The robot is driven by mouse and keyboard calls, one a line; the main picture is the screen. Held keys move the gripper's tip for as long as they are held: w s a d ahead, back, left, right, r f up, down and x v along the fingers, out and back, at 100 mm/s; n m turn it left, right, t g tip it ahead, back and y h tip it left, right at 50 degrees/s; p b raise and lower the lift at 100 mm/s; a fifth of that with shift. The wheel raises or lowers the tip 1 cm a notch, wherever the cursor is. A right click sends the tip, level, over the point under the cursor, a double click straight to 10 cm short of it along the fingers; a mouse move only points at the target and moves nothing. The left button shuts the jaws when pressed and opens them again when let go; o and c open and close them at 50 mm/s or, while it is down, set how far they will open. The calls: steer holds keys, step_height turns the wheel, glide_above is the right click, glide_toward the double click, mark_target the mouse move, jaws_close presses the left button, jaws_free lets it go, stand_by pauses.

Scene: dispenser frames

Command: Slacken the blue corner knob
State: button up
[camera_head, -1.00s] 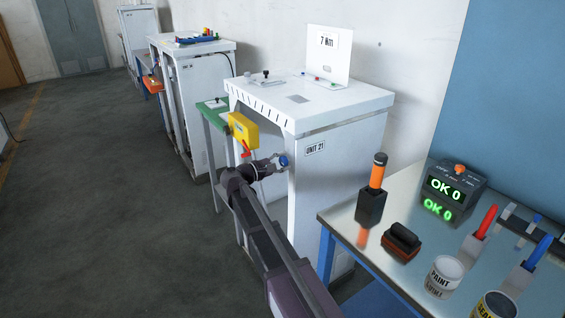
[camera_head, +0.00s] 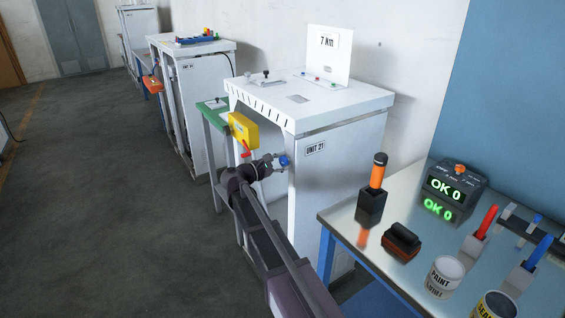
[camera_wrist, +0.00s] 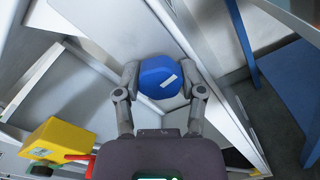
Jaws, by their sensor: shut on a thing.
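A yellow box (camera_head: 243,130) with a red lever (camera_head: 246,149) is mounted left of my gripper, near my wrist. A workbench (camera_head: 338,214) with an orange-handled tool (camera_head: 377,172), cans and a display reading OK 0 stands at right. Open floor lies at left.

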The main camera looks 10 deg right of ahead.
steer(key=o, duration=1.2)
steer(key=shift+d, duration=0.1)
steer(key=shift+c, duration=0.2)
steer(key=shift+a, duration=0.2)
steer(key=v, duration=1.1)
steer(key=shift+s+a, duration=0.25)
steer(key=shift+a, duration=0.05)
steer(key=shift+f, duration=0.1)
